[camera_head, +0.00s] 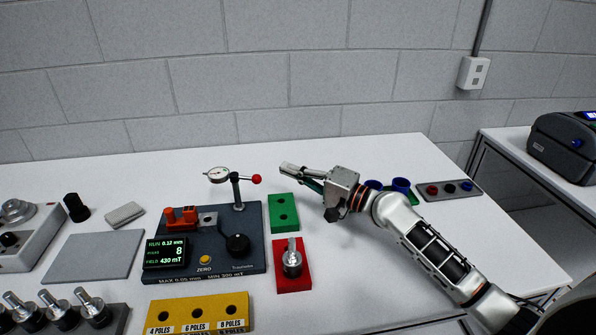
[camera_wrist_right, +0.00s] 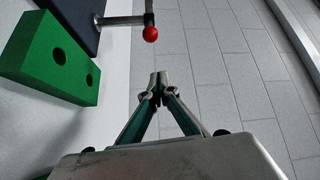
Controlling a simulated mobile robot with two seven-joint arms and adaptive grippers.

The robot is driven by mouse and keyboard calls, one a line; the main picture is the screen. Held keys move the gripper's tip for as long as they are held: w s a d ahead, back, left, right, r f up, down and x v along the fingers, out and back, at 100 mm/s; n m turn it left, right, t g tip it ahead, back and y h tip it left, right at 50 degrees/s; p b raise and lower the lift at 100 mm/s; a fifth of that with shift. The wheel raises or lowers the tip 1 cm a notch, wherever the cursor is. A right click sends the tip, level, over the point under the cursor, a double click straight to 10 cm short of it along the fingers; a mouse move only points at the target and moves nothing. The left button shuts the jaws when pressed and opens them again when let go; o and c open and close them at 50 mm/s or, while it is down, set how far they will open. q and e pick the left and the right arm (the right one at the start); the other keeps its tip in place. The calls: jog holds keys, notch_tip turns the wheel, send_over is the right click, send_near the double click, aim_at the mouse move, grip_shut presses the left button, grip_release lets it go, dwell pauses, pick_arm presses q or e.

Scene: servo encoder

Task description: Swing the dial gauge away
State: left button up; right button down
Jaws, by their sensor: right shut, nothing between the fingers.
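The dial gauge (camera_head: 217,174) has a round white face. It sits on the left end of a horizontal arm on a grey post (camera_head: 237,192) that rises from the dark test fixture (camera_head: 215,265). A red ball knob (camera_head: 257,179) ends the arm on the right; it also shows in the right wrist view (camera_wrist_right: 150,34). My right gripper (camera_head: 287,167) is shut and empty, to the right of the knob and apart from it. In the right wrist view its fingertips (camera_wrist_right: 157,86) meet below the knob. My left gripper is not in view.
A green two-hole block (camera_head: 283,213) stands right of the fixture, a red block (camera_head: 292,279) with a metal-shafted part in front. A yellow block (camera_head: 197,314) is at the front. Blue cups (camera_head: 401,185) and a grey button panel (camera_head: 452,190) lie beyond my right arm. The back table strip is clear.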

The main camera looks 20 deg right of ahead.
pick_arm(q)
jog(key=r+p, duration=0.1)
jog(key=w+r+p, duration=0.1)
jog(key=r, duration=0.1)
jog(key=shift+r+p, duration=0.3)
pick_arm(e)
jog(key=a, duration=0.3)
jog(key=w+a, duration=0.1)
jog(key=a, duration=0.1)
jog(key=shift+a+f, duration=0.2)
jog(key=shift+f, duration=0.1)
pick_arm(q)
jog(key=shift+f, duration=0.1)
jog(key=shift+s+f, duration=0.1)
pick_arm(e)
jog(key=shift+s, duration=0.1)
